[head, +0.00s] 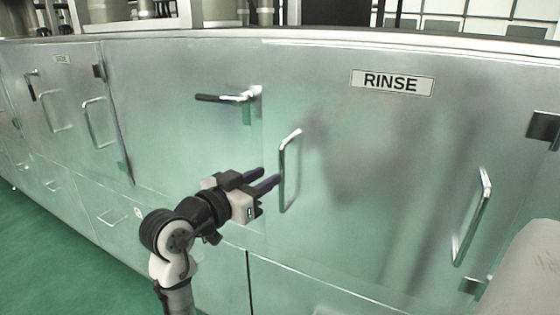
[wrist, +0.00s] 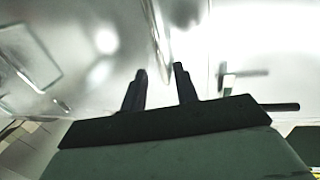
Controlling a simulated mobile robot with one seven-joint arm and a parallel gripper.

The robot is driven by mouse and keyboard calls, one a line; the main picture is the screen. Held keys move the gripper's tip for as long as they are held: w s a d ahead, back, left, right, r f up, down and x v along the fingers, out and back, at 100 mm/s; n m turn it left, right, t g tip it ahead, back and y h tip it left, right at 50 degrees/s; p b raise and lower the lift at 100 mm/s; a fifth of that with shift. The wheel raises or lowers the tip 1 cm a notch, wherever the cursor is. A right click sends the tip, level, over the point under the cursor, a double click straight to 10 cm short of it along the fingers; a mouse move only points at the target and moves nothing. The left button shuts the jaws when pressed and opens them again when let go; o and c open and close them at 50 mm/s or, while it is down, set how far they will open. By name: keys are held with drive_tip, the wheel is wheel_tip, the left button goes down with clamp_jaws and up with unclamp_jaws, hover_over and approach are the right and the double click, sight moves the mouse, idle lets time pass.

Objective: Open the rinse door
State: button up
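The rinse door (head: 375,170) is a shiny metal panel with a RINSE label (head: 392,82), and it looks closed. An upright bar handle (head: 283,172) is on its left side, and a second bar handle (head: 472,218) is on its right. My gripper (head: 270,176) is just left of the left handle, pointing at it. In the wrist view my gripper (wrist: 160,72) is open, its two dark fingers apart. The left handle's bar (wrist: 157,40) runs down between the fingertips in that view. I cannot tell whether they touch it.
A lever latch (head: 235,97) sticks out above and left of my gripper; it also shows in the wrist view (wrist: 228,82). More metal doors with handles (head: 97,122) continue to the left. A pale rounded object (head: 525,270) is at the lower right. Green floor (head: 60,255) is open at lower left.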

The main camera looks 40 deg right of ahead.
sight(280, 168)
drive_tip(key=d, duration=0.3)
drive_tip(key=w+d+p, duration=0.1)
drive_tip(key=d, duration=0.2)
drive_tip(key=shift+w+d, duration=0.2)
drive_tip(key=shift+d, duration=0.05)
clamp_jaws()
